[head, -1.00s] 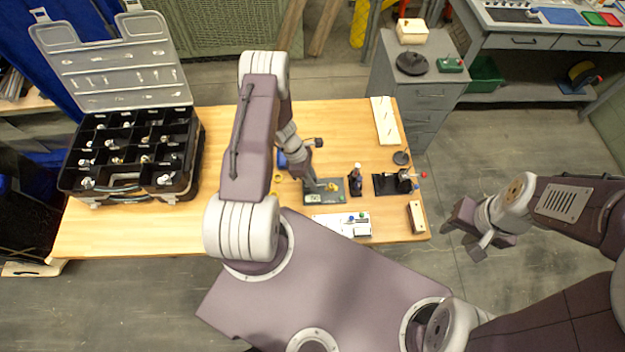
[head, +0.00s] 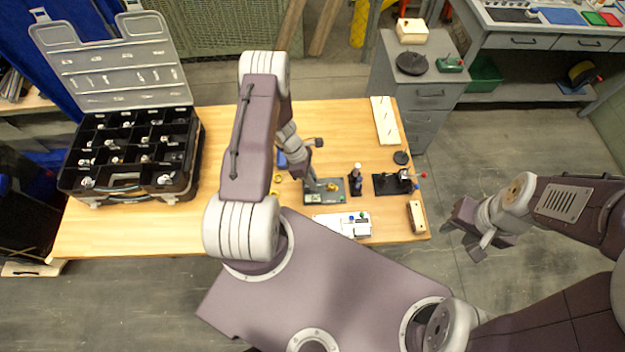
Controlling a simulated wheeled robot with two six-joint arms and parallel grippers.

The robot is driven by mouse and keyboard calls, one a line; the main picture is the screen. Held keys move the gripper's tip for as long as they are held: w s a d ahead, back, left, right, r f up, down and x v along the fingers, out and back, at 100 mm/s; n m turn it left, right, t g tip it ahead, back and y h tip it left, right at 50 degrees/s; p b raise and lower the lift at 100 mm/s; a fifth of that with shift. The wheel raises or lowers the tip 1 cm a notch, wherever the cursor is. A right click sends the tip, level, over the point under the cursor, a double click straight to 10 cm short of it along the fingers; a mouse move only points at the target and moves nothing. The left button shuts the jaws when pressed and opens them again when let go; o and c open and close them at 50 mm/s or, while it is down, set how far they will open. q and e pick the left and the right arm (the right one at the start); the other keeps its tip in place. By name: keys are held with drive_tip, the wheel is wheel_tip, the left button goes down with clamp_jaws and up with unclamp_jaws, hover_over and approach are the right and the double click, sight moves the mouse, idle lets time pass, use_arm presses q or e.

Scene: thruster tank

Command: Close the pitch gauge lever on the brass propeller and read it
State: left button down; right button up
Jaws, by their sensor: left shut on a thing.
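The pitch gauge (head: 313,197) is a flat grey-green block with a pale display, on the wooden table near its front edge. The brass propeller (head: 333,187) shows as a small yellow piece on it. My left gripper (head: 327,187) reaches down to the gauge, right beside the propeller. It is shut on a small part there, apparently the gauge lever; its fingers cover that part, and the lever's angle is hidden. The display is too small to read. My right gripper (head: 463,240) hangs empty and open off the table's right side.
A wooden block (head: 416,216) lies at the right edge. An open black organizer (head: 130,190) fills the table's left.

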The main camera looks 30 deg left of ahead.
idle(0.4)
use_arm(q)
drive_tip(key=t+h+b, duration=0.1)
drive_tip(key=b, duration=0.2)
drive_tip(key=a+h+b, duration=0.1)
drive_tip(key=h+b, duration=0.1)
drive_tip(key=b, duration=0.1)
drive_tip(key=shift+s+a+f+t, duration=0.2)
drive_tip(key=shift+s+t, duration=0.2)
drive_tip(key=shift+r+m+h+b, duration=0.2)
drive_tip(key=shift+m+h+b, duration=0.1)
drive_tip(key=shift+h+b, duration=0.15)
drive_tip(key=shift+r, duration=0.3)
